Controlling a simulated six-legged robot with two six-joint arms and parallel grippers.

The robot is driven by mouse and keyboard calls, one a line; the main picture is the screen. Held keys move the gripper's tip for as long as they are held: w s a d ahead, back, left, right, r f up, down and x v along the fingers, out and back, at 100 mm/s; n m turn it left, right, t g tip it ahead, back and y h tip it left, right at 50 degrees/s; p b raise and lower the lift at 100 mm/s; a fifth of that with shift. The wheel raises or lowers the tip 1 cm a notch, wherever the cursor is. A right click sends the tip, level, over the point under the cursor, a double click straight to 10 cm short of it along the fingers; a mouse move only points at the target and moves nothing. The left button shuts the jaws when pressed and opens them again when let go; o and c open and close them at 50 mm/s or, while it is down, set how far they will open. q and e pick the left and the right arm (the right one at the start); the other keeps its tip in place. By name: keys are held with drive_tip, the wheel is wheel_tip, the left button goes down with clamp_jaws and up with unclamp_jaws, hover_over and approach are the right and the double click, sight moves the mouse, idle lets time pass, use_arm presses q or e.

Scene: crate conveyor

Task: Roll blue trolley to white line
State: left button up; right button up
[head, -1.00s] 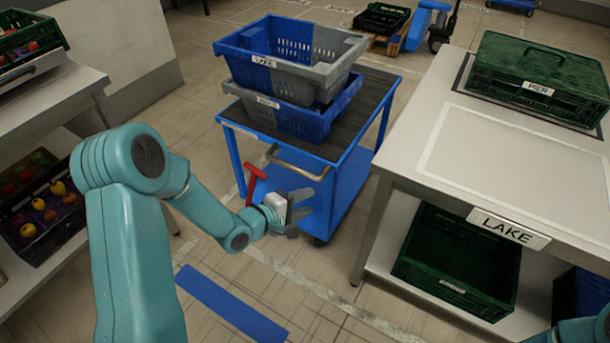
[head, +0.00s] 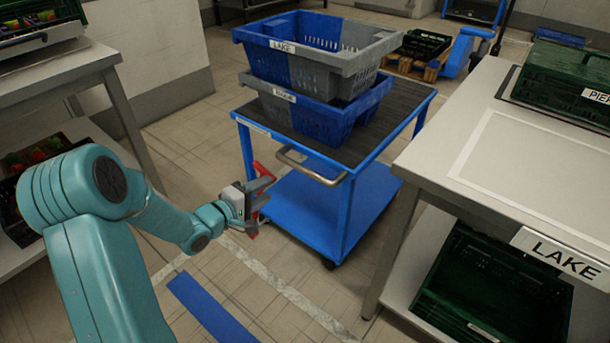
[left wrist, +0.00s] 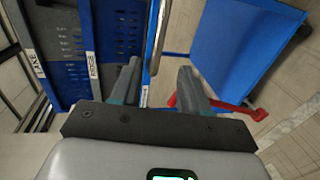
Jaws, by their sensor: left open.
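The blue trolley (head: 333,218) stands ahead, with a dark ribbed top deck, a blue lower deck and a curved metal handle (head: 308,170) on its near side. A red lever (head: 262,172) shows low at its near left, partly behind my gripper. My left gripper (head: 266,196) is open and empty, just left of the handle. In the left wrist view the handle (left wrist: 153,45) passes between the open fingers in the picture; I cannot tell if it lies between them in depth. A whitish line (head: 285,288) crosses the floor in front of the trolley. My right gripper is out of view.
Two stacked blue-grey crates, the upper one labelled LAKE (head: 320,62), ride on the trolley. A white table (head: 450,215) stands close on the right, another table (head: 60,78) on the left. A blue floor strip (head: 212,312) lies in front. Floor between is clear.

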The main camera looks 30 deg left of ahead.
sight(300, 170)
use_arm(q)
drive_tip(key=b+x, duration=0.4)
drive_tip(key=x, duration=1.1)
drive_tip(key=shift+d, duration=0.2)
drive_tip(key=shift+w, duration=0.5)
clamp_jaws()
